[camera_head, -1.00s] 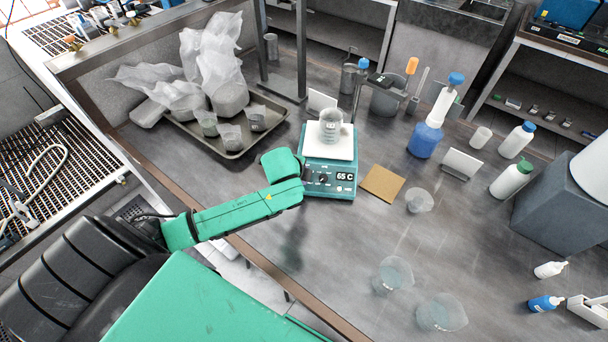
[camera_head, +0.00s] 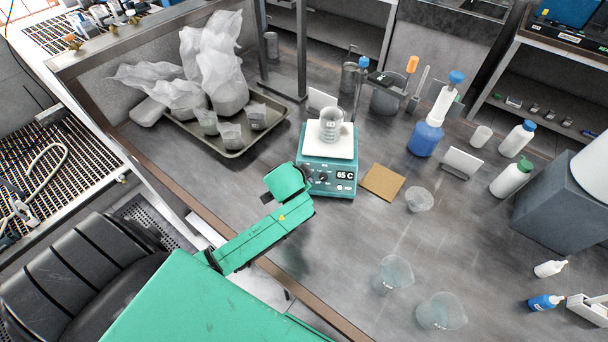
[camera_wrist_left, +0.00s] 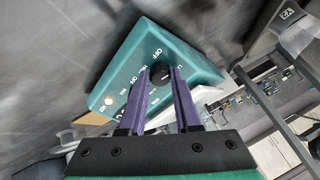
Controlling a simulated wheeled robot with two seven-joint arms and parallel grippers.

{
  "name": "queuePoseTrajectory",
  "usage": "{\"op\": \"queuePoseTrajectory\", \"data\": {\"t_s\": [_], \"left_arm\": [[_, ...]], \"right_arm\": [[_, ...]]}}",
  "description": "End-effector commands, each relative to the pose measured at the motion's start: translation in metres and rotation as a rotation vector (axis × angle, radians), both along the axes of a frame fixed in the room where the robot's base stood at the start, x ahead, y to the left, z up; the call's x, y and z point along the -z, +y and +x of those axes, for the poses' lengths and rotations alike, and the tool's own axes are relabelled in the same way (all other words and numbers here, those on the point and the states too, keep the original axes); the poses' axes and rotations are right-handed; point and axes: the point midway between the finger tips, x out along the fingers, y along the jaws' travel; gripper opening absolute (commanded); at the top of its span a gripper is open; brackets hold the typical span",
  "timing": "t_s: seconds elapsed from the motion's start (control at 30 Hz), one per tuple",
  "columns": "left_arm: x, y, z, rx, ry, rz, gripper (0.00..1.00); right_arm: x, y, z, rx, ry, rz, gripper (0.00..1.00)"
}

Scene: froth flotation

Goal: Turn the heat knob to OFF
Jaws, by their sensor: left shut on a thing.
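The teal hot plate (camera_head: 327,187) stands on the bench with a white top, and its display reads 65 C. A glass beaker (camera_head: 330,125) sits on its top. In the left wrist view, the teal front panel (camera_wrist_left: 185,62) carries white markings, including OFF. The dark heat knob (camera_wrist_left: 160,71) is between the purple fingertips of my left gripper (camera_wrist_left: 160,76), which is shut on it. The knob's pointer is too small and covered to read. In the head view my left wrist is at the panel's left side and its fingers are hidden.
A brown square pad (camera_head: 382,183) lies right of the hot plate. A metal tray (camera_head: 238,151) with bags stands behind left. A blue bottle (camera_head: 426,140) and a small glass dish (camera_head: 419,199) are to the right.

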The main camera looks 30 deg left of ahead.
Motion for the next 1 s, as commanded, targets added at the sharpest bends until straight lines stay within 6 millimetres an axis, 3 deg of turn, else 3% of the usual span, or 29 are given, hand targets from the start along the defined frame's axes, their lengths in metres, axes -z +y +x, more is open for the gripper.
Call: {"op": "queuePoseTrajectory", "data": {"t_s": [0.6, 1.0], "left_arm": [[0.0045, -0.0043, -0.0019, -0.484, -0.109, -0.297, 0.00], [0.0050, -0.0051, -0.0018, -0.689, -0.159, -0.419, 0.00]], "right_arm": [[0.0018, 0.0001, -0.0002, 0.000, 0.000, 0.000, 0.50], [0.0049, 0.0002, -0.0002, 0.000, 0.000, 0.000, 0.50]]}}
